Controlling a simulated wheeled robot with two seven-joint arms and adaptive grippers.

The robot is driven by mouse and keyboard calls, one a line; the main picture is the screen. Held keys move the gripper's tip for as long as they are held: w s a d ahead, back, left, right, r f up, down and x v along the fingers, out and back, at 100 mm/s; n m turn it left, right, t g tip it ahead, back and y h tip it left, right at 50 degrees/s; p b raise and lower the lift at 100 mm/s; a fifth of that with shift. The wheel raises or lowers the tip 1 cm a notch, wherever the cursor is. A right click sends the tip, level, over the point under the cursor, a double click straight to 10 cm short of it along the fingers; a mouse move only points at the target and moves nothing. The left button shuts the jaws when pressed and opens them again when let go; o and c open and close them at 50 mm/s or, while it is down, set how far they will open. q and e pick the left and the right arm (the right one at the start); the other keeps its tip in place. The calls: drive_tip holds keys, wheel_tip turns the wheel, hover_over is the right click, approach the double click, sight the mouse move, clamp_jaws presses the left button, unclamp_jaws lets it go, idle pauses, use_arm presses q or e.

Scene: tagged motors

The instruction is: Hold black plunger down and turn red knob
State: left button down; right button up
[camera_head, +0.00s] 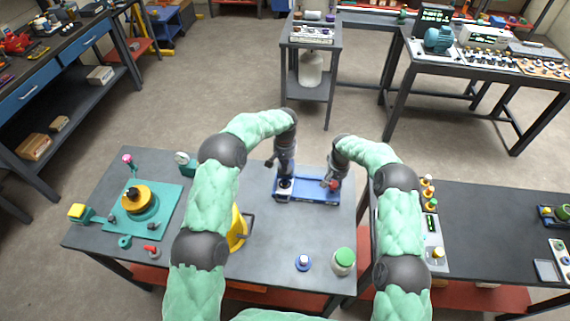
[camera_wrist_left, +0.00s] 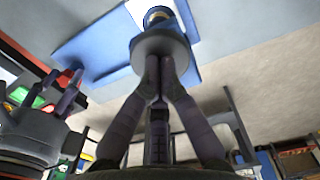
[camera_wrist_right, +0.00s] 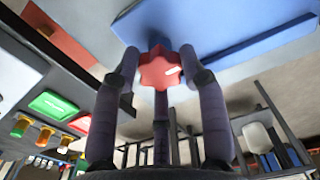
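The blue device (camera_head: 318,198) lies on the grey table. Its black plunger (camera_wrist_left: 150,43) shows as a dark round disc in the left wrist view. My left gripper (camera_head: 285,178) has its fingers together, with the tips (camera_wrist_left: 160,62) against the disc and nothing between them. The red star-shaped knob (camera_wrist_right: 160,72), with a white mark, sits between the fingers of my right gripper (camera_wrist_right: 159,55). Those fingers appear to touch it from both sides. In the head view my right gripper (camera_head: 333,181) is over the device's right end, and the red knob (camera_head: 334,185) is partly hidden.
A teal plate with a yellow round part (camera_head: 140,200) is at the left. A yellow stand (camera_head: 238,229) is partly behind my left arm. A green-lidded jar (camera_head: 343,261) and a blue-based button (camera_head: 303,262) stand near the front edge. The table front-centre is mostly clear.

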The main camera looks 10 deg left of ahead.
use_arm(q)
drive_tip(key=shift+s+f, duration=0.15)
drive_tip(key=shift+f, duration=0.05)
use_arm(e)
drive_tip(key=m, duration=0.4)
drive_tip(key=shift+s+f, duration=0.1)
drive_tip(key=m, duration=0.6)
drive_tip(key=shift+m, duration=0.3)
drive_tip(key=m, duration=0.4)
drive_tip(key=shift+f, duration=0.1)
use_arm(q)
drive_tip(key=shift+f, duration=0.1)
use_arm(e)
drive_tip(key=o, duration=1.2)
